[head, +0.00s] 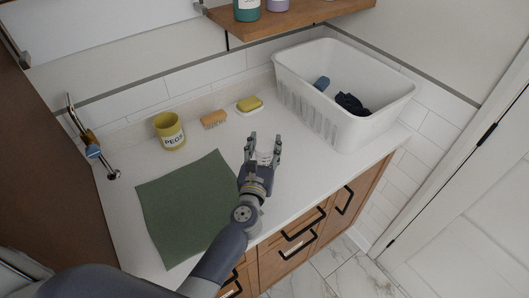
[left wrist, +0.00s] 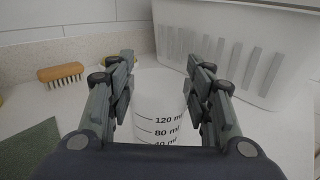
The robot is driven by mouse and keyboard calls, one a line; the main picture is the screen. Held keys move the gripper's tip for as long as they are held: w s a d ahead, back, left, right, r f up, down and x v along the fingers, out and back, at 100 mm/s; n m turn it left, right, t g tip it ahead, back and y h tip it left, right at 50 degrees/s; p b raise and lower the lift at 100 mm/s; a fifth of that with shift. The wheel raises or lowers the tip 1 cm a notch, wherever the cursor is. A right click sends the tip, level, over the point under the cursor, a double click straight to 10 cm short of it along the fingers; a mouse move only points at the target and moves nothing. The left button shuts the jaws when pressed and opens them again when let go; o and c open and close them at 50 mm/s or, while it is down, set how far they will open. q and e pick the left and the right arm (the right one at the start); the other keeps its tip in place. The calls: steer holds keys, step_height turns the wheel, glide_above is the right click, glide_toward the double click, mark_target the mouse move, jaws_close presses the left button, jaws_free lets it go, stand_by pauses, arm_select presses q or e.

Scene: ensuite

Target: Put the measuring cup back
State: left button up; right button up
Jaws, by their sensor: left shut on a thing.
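The measuring cup (left wrist: 158,112) is white with black ml markings. In the left wrist view it stands upright between the two fingers of my left gripper (left wrist: 160,92). In the head view my left gripper (head: 263,148) is over the counter, shut on the cup (head: 264,158), which is mostly hidden by the fingers. The cup is on or just above the counter; I cannot tell which. My right gripper is in neither view.
A green mat (head: 185,207) lies left of the gripper on the white counter (head: 310,170). Behind are a yellow PEGS pot (head: 169,131), a brush (head: 213,119) and a yellow sponge (head: 250,103) on a dish. A white basket (head: 335,115) holding dark items stands at right. A wooden shelf (head: 290,18) hangs above.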

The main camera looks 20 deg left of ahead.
mark_target(263, 160)
arm_select(q)
step_height(263, 160, down, 3)
steer(key=shift+f+b, duration=0.1)
steer(key=shift+b, duration=0.2)
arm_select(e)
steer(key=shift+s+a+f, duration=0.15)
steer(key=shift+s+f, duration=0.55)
arm_select(q)
steer(key=shift+s, duration=0.1)
steer(key=shift+f, duration=0.1)
steer(key=o, duration=1.1)
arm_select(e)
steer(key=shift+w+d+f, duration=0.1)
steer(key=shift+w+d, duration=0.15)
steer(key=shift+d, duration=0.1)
